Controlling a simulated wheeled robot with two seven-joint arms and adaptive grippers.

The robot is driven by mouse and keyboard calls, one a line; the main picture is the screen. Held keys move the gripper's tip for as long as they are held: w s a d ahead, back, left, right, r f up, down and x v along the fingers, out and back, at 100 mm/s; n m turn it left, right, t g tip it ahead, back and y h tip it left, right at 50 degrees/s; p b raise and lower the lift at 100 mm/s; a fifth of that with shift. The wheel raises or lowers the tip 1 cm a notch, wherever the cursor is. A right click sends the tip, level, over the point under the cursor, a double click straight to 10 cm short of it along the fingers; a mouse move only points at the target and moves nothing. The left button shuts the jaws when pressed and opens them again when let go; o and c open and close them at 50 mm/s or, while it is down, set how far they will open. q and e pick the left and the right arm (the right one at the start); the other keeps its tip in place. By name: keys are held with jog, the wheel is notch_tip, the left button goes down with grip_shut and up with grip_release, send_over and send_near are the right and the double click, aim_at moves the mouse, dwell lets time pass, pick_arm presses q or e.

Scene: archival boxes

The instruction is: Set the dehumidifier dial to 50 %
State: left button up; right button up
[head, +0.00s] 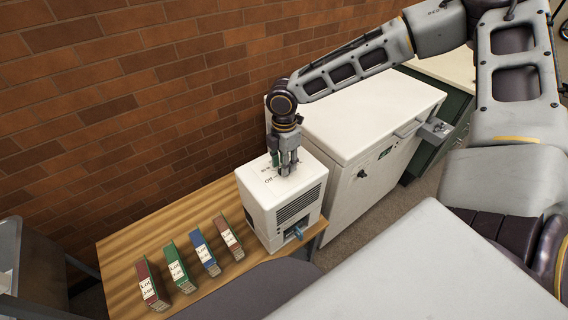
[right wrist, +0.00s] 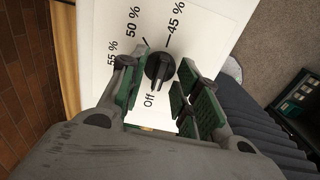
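The white dehumidifier (head: 265,210) stands on the wooden table, with its dial on top. In the right wrist view the dial (right wrist: 159,68) is a black round knob with a raised grip bar. Printed marks around it read Off, 45 %, 50 % and 55 %. The lower end of the bar lies near Off, but I cannot tell which end is the pointer. My right gripper (head: 285,169) is over the dehumidifier's top, pointing down. Its green-padded fingers are open on both sides of the dial, with visible gaps. In the head view the gripper hides the dial. My left gripper is not in view.
Several labelled archival boxes (head: 205,253) stand in a row on the wooden table (head: 125,250), left of the dehumidifier. A large white chest (head: 360,112) stands close behind it to the right. A brick wall (head: 130,80) runs behind the table.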

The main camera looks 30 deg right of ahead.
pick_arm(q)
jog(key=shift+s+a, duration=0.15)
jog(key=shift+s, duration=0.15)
pick_arm(e)
jog(key=shift+f, duration=0.25)
grip_shut()
